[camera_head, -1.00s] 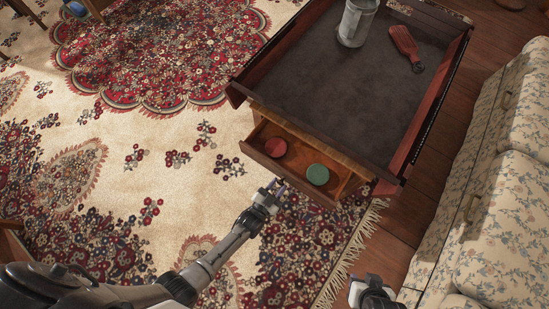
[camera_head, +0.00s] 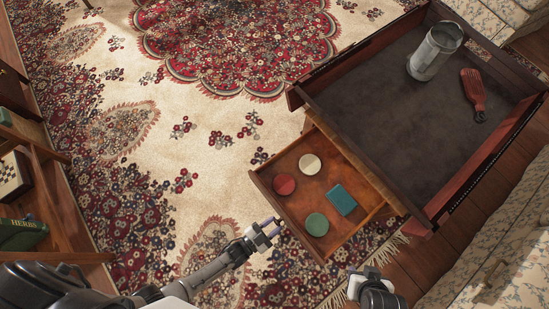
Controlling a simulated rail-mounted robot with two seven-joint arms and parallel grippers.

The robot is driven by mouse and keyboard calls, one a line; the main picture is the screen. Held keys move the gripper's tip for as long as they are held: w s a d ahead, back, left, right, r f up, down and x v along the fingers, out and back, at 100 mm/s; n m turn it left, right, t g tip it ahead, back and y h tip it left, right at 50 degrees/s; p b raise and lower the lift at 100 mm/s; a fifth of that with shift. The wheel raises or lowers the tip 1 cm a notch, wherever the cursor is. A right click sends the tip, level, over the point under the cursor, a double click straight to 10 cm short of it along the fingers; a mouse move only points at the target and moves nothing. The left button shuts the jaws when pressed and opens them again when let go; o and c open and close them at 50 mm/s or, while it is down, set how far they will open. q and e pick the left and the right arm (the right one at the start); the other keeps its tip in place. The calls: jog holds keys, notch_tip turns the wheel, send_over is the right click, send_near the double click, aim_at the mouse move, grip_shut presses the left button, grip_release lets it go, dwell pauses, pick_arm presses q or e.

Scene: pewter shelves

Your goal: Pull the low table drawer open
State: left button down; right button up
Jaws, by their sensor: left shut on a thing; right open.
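The low table (camera_head: 295,97) has its wooden drawer (camera_head: 290,218) pulled well out on the left side. Inside lie a red round tin (camera_head: 284,184), a white one (camera_head: 309,164), a green one (camera_head: 317,224) and a teal box (camera_head: 342,199). My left gripper (camera_head: 272,225) is at the outside of the drawer front, shut on the drawer handle, which the fingers hide. My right gripper (camera_head: 368,273) is open and empty, near the drawer's lower right corner and apart from it.
A wooden shelf with books (camera_head: 22,235) stands at the left.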

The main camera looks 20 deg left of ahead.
dwell(0.3)
pick_arm(q)
jog(key=c, duration=0.8)
grip_release()
jog(key=shift+s, duration=0.1)
jog(key=shift+p+v, duration=1.35)
jog(key=shift+v, duration=5.6)
jog(key=shift+f, duration=0.1)
